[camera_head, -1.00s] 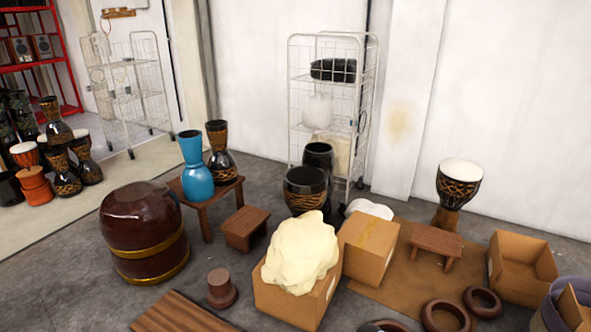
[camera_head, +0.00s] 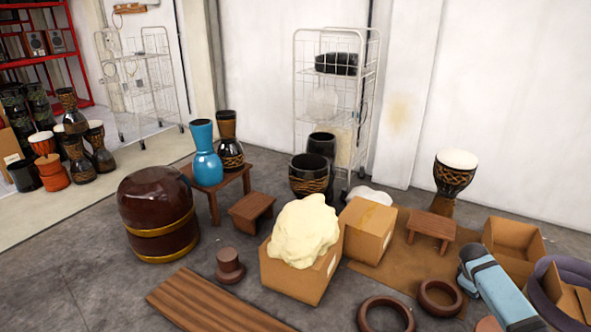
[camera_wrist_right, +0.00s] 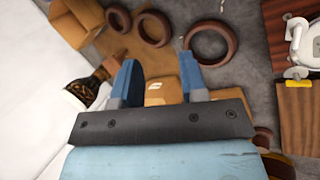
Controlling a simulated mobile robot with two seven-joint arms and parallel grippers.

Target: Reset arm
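My right gripper (camera_wrist_right: 161,76) shows in the right wrist view with its two blue fingers spread apart. Nothing is held between them. A cardboard box (camera_wrist_right: 163,91) and the floor show beyond the fingers, apart from them. In the head view, part of my light-blue right arm (camera_head: 500,292) shows at the lower right, in front of the open boxes. My left gripper and left arm are not in view.
A blue goblet drum (camera_head: 207,160) stands on a wooden bench. A large brown drum (camera_head: 157,205), a box with cream cloth (camera_head: 305,232) and brown rings (camera_head: 440,297) are on the floor.

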